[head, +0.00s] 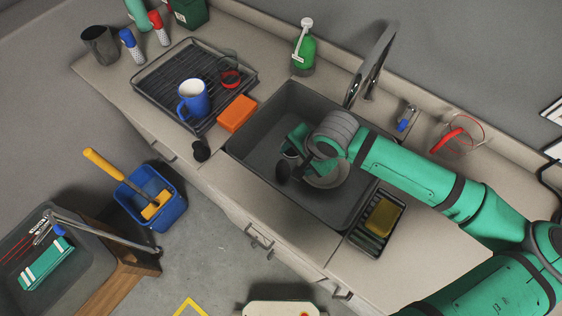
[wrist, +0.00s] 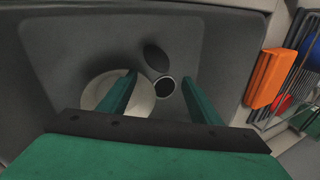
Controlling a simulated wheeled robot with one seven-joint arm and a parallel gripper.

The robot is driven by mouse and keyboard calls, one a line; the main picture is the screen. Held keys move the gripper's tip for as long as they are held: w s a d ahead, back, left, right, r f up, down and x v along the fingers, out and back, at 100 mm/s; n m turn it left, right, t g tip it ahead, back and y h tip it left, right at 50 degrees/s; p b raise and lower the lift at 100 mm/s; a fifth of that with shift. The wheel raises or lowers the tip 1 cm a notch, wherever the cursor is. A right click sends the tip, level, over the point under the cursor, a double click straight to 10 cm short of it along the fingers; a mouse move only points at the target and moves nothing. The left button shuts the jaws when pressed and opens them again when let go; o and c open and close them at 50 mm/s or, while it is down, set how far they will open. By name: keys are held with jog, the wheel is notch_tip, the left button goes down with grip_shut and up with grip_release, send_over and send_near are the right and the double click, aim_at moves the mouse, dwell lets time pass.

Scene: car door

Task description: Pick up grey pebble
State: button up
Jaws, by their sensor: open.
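A dark grey oval, which looks like the pebble (head: 282,171), lies on the floor of the grey sink (head: 262,117). In the wrist view the pebble (wrist: 156,57) is just beyond the fingertips, between their lines. My gripper (head: 304,153) is inside the sink area, pointing down, with nothing between its fingers. In the wrist view my gripper (wrist: 160,77) has its two green fingers wide apart. A small round thing with a pale rim (wrist: 164,87) shows between the fingers, close to the pebble. A pale round bowl or plate (wrist: 92,92) is partly hidden behind the left finger.
The sink walls surround my gripper. A tall faucet (head: 371,66) stands behind the sink. An orange sponge (head: 237,113) and a drying rack with a blue mug (head: 194,98) are to the left. A tray with a yellow sponge (head: 382,217) is at the sink's right front.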

send_over(285, 169)
jog(key=s+d, duration=0.2)
notch_tip(285, 169, down, 5)
jog(key=shift+w+a+f, duration=0.25)
jog(key=shift+w+f, duration=0.1)
jog(key=shift+f, duration=0.2)
jog(key=x, duration=0.4)
jog(key=shift+w+a+f, duration=0.15)
jog(key=shift+f, duration=0.2)
jog(key=shift+c, duration=0.4)
jog(key=c, duration=1.1)
jog(key=shift+r, duration=0.1)
